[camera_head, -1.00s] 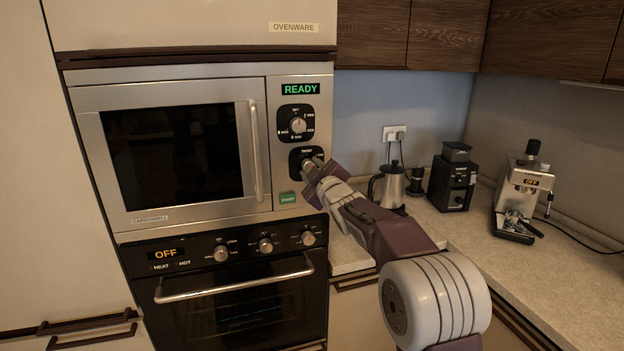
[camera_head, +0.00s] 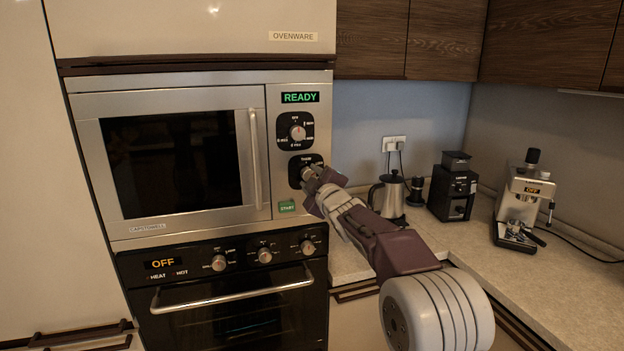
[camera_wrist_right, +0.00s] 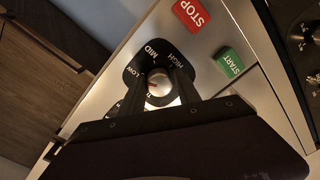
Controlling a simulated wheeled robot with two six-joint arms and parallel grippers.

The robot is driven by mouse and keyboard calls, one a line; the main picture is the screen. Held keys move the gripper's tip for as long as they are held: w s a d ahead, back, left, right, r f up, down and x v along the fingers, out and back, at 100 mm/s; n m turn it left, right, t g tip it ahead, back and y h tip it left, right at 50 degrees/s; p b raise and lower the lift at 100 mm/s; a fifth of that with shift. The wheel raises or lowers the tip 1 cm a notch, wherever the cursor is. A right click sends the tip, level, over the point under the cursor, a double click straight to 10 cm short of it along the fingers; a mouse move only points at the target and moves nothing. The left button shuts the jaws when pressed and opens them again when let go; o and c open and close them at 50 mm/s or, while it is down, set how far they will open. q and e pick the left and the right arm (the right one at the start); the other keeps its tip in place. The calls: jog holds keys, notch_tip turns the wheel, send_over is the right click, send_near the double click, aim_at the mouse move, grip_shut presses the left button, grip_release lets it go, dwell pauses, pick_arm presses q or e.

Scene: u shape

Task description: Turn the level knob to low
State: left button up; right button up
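The level knob (camera_wrist_right: 159,88) is a round, pale knob on a black plate marked LOW, MID and HIGH in the right wrist view. A small red mark shows on its face, but its exact setting is hard to read. My right gripper (camera_wrist_right: 163,80) has its two dark fingers apart, one on each side of the knob; I cannot tell whether they touch it. In the head view my right gripper (camera_head: 310,173) is at the lower black plate (camera_head: 297,163) of the microwave panel and hides most of that knob. My left gripper is not in view.
A green START button (camera_head: 287,206) lies just below the plate, and a red STOP button (camera_wrist_right: 191,13) shows in the wrist view. Another knob (camera_head: 298,132) sits above, under the READY display (camera_head: 300,97). The oven handle (camera_head: 232,291) sticks out below. A kettle (camera_head: 390,195) stands right.

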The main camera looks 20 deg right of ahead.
jog(key=shift+o, duration=0.9)
jog(key=shift+s+a+r, duration=0.1)
jog(key=shift+s, duration=0.05)
jog(key=s+b, duration=0.2)
jog(key=s, duration=0.7)
jog(key=shift+d, duration=0.2)
